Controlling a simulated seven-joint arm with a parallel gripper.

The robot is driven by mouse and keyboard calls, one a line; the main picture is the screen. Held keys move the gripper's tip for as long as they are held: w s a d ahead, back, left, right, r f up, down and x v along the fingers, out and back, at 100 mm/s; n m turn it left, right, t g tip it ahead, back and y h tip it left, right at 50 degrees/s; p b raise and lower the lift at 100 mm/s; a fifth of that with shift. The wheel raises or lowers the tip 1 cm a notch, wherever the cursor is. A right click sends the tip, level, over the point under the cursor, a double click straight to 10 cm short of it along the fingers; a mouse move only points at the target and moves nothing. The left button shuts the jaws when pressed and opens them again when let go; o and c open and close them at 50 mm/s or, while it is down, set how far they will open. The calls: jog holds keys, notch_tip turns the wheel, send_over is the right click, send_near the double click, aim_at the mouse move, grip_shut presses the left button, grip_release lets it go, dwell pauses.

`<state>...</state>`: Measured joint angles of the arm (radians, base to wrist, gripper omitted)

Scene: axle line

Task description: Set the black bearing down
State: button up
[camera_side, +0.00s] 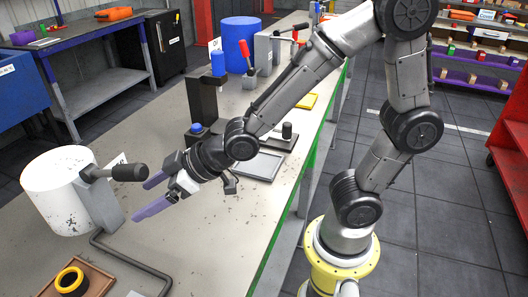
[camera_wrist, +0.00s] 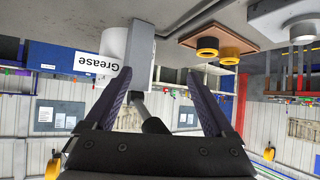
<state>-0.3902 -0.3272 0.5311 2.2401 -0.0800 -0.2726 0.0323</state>
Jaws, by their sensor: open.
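My gripper (camera_side: 140,199) has purple fingers and is open, beside the white grease unit (camera_side: 62,190). The unit's black lever handle (camera_side: 128,172) is close to the fingers. In the wrist view the handle (camera_wrist: 151,116) shows between the fingers (camera_wrist: 157,82); I cannot tell if they touch it. No bearing is seen in the jaws. A yellow ring with a black body (camera_side: 72,280) sits on a brown tray (camera_side: 98,284) at the lower left. I cannot pick out a plain black bearing for certain.
Behind my gripper are a black press (camera_side: 203,100), a grey plate (camera_side: 258,166) and a blue drum (camera_side: 240,42).

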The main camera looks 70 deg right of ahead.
jog(key=s+d+r+m+g+h, duration=0.2)
jog(key=s+d+r+m+h, duration=0.15)
jog(key=s+d, duration=0.5)
jog(key=s+d+m+g, duration=0.1)
jog(key=s+d, duration=0.2)
jog(key=s, duration=0.3)
jog(key=s+d+r+g+h, duration=0.1)
jog(key=s+d, duration=0.3)
jog(key=s, duration=0.1)
jog(key=shift+s+r+m+g, duration=0.25)
jog(key=shift+s+m+g, duration=0.05)
jog(key=shift+s+m, duration=0.05)
